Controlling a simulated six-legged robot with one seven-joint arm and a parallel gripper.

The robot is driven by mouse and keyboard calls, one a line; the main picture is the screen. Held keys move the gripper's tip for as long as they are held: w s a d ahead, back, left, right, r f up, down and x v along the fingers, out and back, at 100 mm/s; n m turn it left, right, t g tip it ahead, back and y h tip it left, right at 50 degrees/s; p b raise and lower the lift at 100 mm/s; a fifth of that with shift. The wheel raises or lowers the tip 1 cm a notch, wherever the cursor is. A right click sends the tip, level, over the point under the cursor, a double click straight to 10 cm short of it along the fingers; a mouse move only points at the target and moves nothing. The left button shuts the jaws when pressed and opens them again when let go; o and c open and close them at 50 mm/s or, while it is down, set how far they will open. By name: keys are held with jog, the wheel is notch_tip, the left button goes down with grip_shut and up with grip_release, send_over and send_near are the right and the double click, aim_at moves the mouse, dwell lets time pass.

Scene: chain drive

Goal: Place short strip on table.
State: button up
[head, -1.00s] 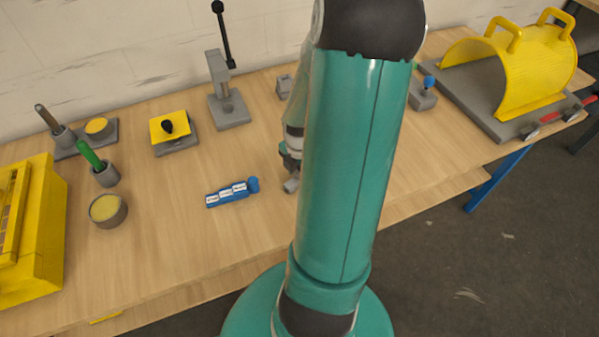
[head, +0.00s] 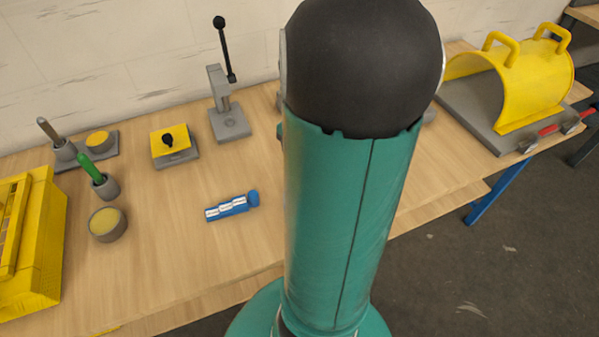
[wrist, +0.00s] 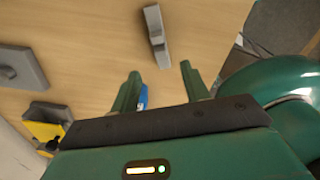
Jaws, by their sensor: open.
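No piece is clearly recognisable as the short strip. A short blue piece with white labels and a round blue end (head: 232,206) lies flat on the wooden table (head: 180,235) in the head view. My gripper (wrist: 161,82) shows in the wrist view with its two green fingers apart and nothing between their tips. A grey block (wrist: 157,36) stands on the table beyond the fingertips. A bit of blue (wrist: 142,97) shows beside the left finger; I cannot tell what it belongs to. In the head view my own arm hides the gripper and the table behind it.
A grey lever press (head: 229,121), a yellow-topped block (head: 174,146), a round tin (head: 107,224) and a green-handled tool in a cup (head: 100,178) stand on the left half. A yellow box (head: 35,240) is far left. A yellow guard (head: 535,75) is at right.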

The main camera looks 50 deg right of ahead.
jog(key=w+a+r+m+t+h, duration=0.1)
jog(key=w+a+r+m, duration=0.3)
jog(key=a, duration=0.4)
jog(key=w+a+r+m+t+h, duration=0.1)
jog(key=w+a+r+m, duration=0.1)
jog(key=a+r+m, duration=0.35)
jog(key=s+a+r+m+t+y, duration=0.1)
jog(key=s+a+r+m, duration=0.1)
jog(key=a, duration=0.6)
jog(key=s+a+r+m+t+y, duration=0.1)
jog(key=s+a+r+m+t, duration=0.1)
jog(key=a+r+m, duration=0.3)
jog(key=a+r, duration=0.1)
jog(key=a, duration=0.2)
jog(key=shift+t, duration=0.3)
jog(key=shift+s, duration=0.15)
jog(key=shift+c, duration=0.5)
jog(key=shift+c, duration=0.6)
